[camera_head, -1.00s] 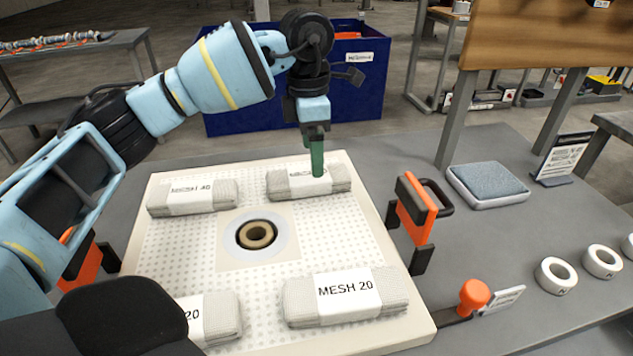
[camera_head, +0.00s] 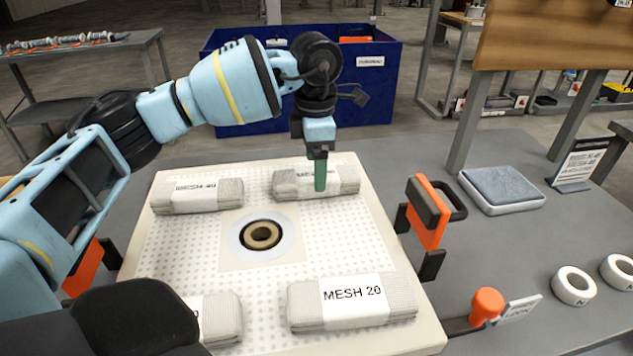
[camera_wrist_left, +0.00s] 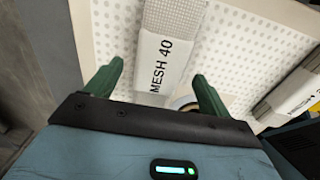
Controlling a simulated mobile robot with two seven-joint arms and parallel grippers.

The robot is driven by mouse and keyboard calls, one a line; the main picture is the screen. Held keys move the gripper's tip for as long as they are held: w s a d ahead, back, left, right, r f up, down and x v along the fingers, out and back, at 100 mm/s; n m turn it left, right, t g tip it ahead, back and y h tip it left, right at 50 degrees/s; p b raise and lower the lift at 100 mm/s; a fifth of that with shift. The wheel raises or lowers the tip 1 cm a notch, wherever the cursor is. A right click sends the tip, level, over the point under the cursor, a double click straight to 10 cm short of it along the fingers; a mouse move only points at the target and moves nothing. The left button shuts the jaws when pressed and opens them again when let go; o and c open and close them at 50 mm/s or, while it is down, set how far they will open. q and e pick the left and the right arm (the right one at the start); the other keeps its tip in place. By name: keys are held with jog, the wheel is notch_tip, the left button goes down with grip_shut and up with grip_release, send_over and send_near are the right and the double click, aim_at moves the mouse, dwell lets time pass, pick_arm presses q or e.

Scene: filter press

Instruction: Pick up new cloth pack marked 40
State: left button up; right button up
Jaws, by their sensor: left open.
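The far-right cloth pack (camera_head: 345,181) lies on the white perforated plate (camera_head: 168,250); in the left wrist view its white band (camera_wrist_left: 164,62) reads MESH 40. My left gripper (camera_head: 320,188) points down at this pack and hides part of its label in the head view. In the left wrist view, its green fingers (camera_wrist_left: 158,72) are open, with the pack's band showing between and beyond them. I cannot tell if they touch it. Another pack at the far left (camera_head: 226,194) also reads MESH 40. My right gripper is not in view.
A MESH 20 pack (camera_head: 300,308) lies front right, and another pack (camera_head: 224,318) front left is partly hidden. A ringed hole (camera_head: 262,235) sits mid-plate. Orange-and-black clamps (camera_head: 428,212) flank the plate. A grey pad (camera_head: 502,187) and white rolls (camera_head: 573,286) lie to the right.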

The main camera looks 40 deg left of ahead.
pick_arm(q)
jog(key=shift+f, duration=1.6)
jog(key=c, duration=1.1)
notch_tip(320, 180, up, 10)
jog(key=shift+r+p, duration=0.1)
jog(key=shift+p, duration=0.35)
